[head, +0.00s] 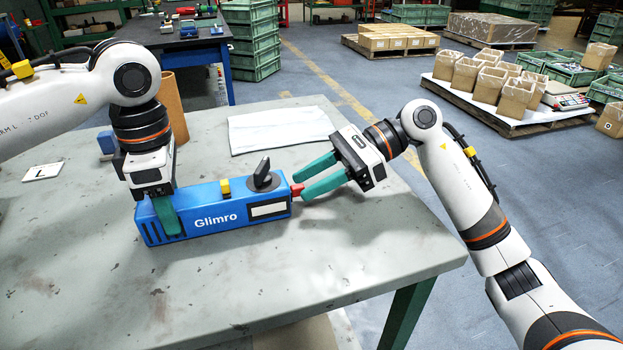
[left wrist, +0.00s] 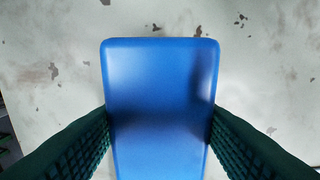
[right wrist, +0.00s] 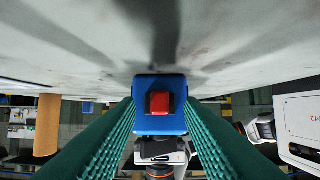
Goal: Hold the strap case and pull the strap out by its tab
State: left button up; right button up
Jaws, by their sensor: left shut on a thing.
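The strap case (head: 218,222) is a long blue box marked "Glimro", lying on the table with a black knob (head: 263,178) and a yellow piece on top. My left gripper (head: 167,215) is shut on the case's left end; its fingers press both sides in the left wrist view (left wrist: 160,115). The red tab (head: 297,190) sticks out of the case's right end. My right gripper (head: 308,185) points at that end, with its fingers apart around the tab. In the right wrist view the red tab (right wrist: 159,103) lies between the spread fingers, with no clear contact.
A white sheet (head: 280,128) lies behind the case on the grey table (head: 330,260). A brown cylinder (head: 173,108) and a small blue block (head: 107,142) stand behind my left gripper. A card marked "L" (head: 43,172) lies at the left. The table's front is clear.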

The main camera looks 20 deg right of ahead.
jog(key=shift+a+f, duration=0.1)
jog(key=shift+a, duration=0.15)
grip_shut()
jog(key=shift+d, duration=0.1)
